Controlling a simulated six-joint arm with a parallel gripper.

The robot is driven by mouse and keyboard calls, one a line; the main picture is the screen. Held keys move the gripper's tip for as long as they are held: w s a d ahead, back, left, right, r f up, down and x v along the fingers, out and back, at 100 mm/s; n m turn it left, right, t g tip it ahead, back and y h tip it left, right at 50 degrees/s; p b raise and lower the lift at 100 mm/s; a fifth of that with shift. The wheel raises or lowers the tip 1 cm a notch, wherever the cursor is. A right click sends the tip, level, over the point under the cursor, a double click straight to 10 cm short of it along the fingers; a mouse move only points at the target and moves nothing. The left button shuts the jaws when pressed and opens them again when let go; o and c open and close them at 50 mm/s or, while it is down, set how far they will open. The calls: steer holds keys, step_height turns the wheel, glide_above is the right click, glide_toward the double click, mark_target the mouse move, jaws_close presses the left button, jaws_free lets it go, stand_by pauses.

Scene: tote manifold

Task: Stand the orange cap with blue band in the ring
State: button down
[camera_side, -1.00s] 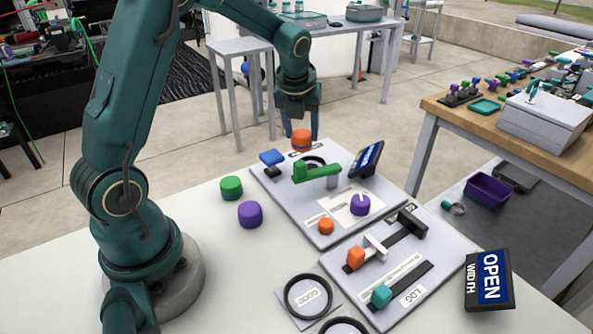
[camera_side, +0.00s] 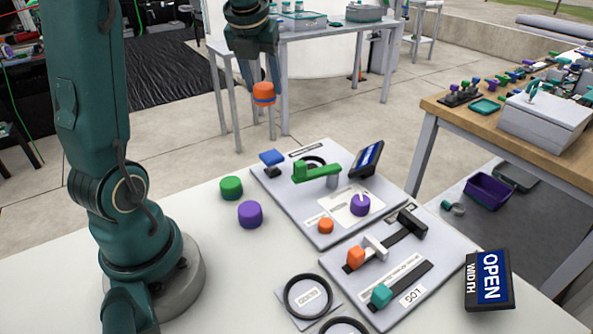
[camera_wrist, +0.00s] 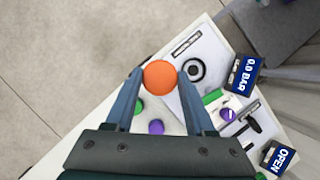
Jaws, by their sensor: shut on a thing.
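The orange cap with blue band (camera_side: 264,93) is held upright between the fingers of my gripper (camera_side: 262,88), high above the table's far edge. In the wrist view the orange cap (camera_wrist: 160,75) shows its round top between both fingertips. My gripper is shut on it. A black ring (camera_side: 308,296) on a small light plate lies flat at the table's front, with a label inside it. A second black ring (camera_side: 343,327) is cut off by the bottom edge. A dark ring (camera_wrist: 193,69) on the grey panel also shows in the wrist view. I cannot tell which ring is meant.
A green cap (camera_side: 231,188) and a purple cap (camera_side: 250,214) stand on the white table. The grey panel (camera_side: 285,200) carries a green lever, a blue knob and a tilted display. A second panel (camera_side: 440,262) has sliders. An OPEN sign (camera_side: 489,279) stands at right.

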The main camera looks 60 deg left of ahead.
steer(key=d, duration=1.9)
steer(key=s+d, duration=1.1)
steer(key=d, duration=0.1)
steer(key=shift+w+f, duration=0.1)
steer(key=shift+f, duration=8.05)
steer(key=shift+c, duration=0.9)
jaws_free()
